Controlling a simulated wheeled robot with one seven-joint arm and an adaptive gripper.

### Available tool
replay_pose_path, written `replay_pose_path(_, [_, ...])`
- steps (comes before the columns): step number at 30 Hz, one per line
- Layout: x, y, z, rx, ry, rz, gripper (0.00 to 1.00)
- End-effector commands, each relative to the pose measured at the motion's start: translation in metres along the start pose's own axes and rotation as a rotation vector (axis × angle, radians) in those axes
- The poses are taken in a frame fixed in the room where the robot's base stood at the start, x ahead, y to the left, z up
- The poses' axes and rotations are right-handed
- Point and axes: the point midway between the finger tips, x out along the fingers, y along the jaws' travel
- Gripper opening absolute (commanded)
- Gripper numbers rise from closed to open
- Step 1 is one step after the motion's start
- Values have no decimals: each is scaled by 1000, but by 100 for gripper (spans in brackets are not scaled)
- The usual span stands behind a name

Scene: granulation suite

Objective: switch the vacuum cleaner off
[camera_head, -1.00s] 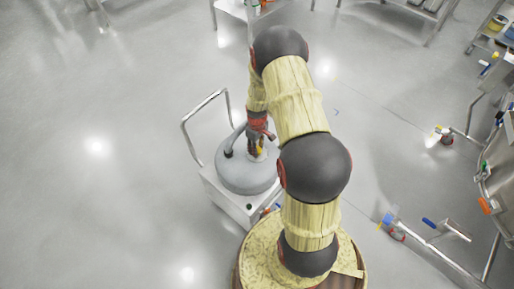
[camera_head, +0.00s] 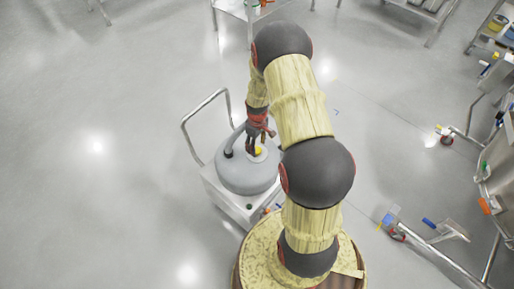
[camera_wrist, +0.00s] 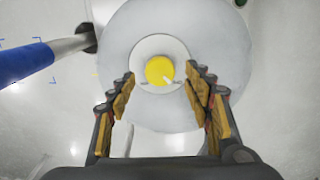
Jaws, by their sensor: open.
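The vacuum cleaner (camera_head: 240,176) is a grey-white round-topped drum on a white wheeled base with a metal push handle, left of my arm in the head view. The knob also shows in the head view (camera_head: 258,151). My gripper (camera_wrist: 161,83) is open and empty above the lid, its fingers to either side of the knob in the wrist view. I cannot tell whether the fingertips touch the lid.
The metal push handle (camera_head: 188,137) stands at the left. Valves and pipes (camera_head: 440,235) are at the right, and shelving (camera_head: 497,40) is far right. The floor at left is clear.

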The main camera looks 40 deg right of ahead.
Motion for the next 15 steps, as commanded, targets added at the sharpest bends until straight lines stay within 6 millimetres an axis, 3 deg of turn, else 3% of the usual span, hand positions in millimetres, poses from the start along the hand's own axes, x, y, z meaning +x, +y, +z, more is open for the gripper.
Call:
replay_pose_path(7, [-54, 1, -2, 0, 5, 4, 51])
replay_pose_path(15, [-89, 0, -1, 0, 2, 2, 51])
